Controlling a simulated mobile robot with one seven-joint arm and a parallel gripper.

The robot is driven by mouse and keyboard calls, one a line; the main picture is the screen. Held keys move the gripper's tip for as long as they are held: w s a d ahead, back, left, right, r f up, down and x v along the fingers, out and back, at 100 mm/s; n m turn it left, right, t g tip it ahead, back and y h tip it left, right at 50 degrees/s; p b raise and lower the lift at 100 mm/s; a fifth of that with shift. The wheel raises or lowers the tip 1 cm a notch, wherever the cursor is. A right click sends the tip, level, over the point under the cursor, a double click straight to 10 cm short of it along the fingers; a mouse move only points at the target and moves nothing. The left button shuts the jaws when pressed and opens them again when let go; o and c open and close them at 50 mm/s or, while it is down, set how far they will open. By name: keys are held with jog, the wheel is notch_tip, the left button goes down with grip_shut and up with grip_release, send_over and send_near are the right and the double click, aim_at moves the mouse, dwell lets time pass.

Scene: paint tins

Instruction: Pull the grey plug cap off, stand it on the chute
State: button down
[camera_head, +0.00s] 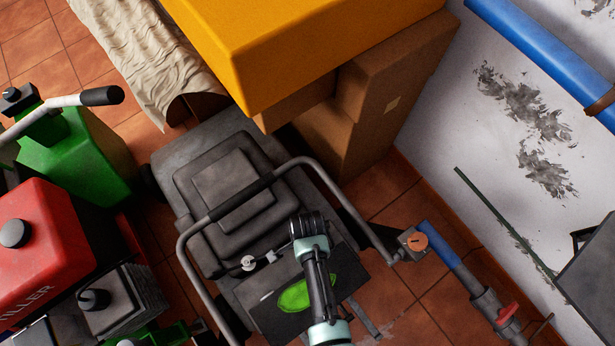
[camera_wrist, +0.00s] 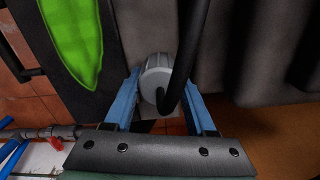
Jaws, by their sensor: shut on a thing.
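The grey plug cap (camera_wrist: 156,72), a ribbed grey cylinder with a black lead (camera_wrist: 190,50) curving from it, sits between the blue fingers of my gripper (camera_wrist: 160,80) in the wrist view. My gripper is shut on it. In the head view the fingers and cap are hidden by my arm, over the dark machine (camera_head: 225,185). A small pale fitting (camera_head: 248,262) shows on the machine left of my arm. A dark panel with a green leaf mark (camera_head: 293,297), perhaps the chute, lies below; its leaf also shows in the wrist view (camera_wrist: 72,40). Whether the cap still touches the plug is unclear.
A grey tubular handle (camera_head: 325,180) arches over the machine. Red (camera_head: 45,240) and green (camera_head: 85,165) cans stand left. A yellow box (camera_head: 290,40) and cardboard boxes (camera_head: 395,90) are behind. A pipe with a red valve (camera_head: 507,313) runs at right.

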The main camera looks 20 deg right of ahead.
jog(key=shift+c, duration=0.7)
grip_release()
jog(key=shift+s, duration=0.1)
notch_tip(320, 180, up, 13)
jog(key=p, duration=0.6)
jog(key=shift+w, duration=0.2)
jog(key=shift+s, duration=0.1)
